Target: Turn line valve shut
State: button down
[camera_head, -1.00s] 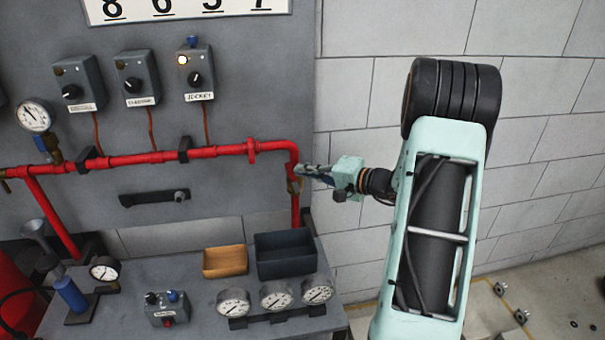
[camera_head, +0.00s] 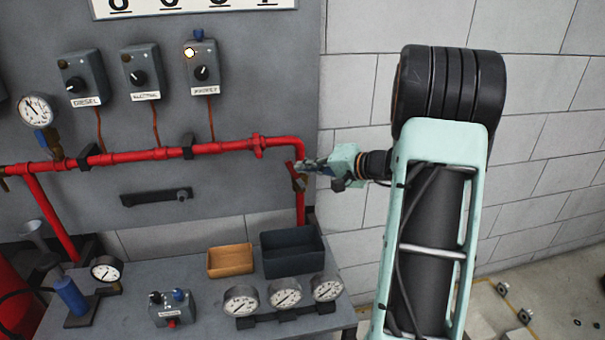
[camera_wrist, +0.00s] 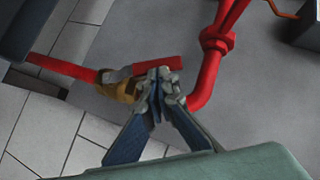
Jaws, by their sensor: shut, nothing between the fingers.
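The line valve sits on the red vertical pipe at the right end of the pipework. In the head view the lever (camera_head: 294,177) is a small tilted red piece below the pipe elbow. My gripper (camera_head: 303,166) reaches in from the right at the valve. In the wrist view its fingertips (camera_wrist: 159,77) are together and empty, right at the lever. I cannot tell whether they touch it.
The red horizontal pipe (camera_head: 220,148) runs along the grey panel, close above my gripper. A dark bin (camera_head: 292,265) and an orange tray (camera_head: 230,272) stand on the bench below, behind several gauges. Bare block wall lies to the right.

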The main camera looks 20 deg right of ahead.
aim_at(293, 171)
jog(key=a+b, duration=0.1)
jog(key=a+n+h+b, duration=0.1)
jog(key=b, duration=0.1)
jog(key=a+f+g+h+b, duration=0.1)
jog(key=b, duration=0.1)
jog(key=shift+w+n, duration=0.3)
jog(key=shift+n, duration=0.1)
jog(key=a+f+n+h, duration=0.1)
jog(key=h, duration=0.1)
jog(key=a+f+n+g+h, duration=0.2)
jog(key=h, duration=0.1)
jog(key=shift+w+a+f+h, duration=0.15)
jog(key=shift+w+a+h, duration=0.15)
jog(key=shift+w+a, duration=0.1)
jog(key=shift+a+f, duration=0.1)
jog(key=shift+f, duration=0.1)
dwell(0.3)
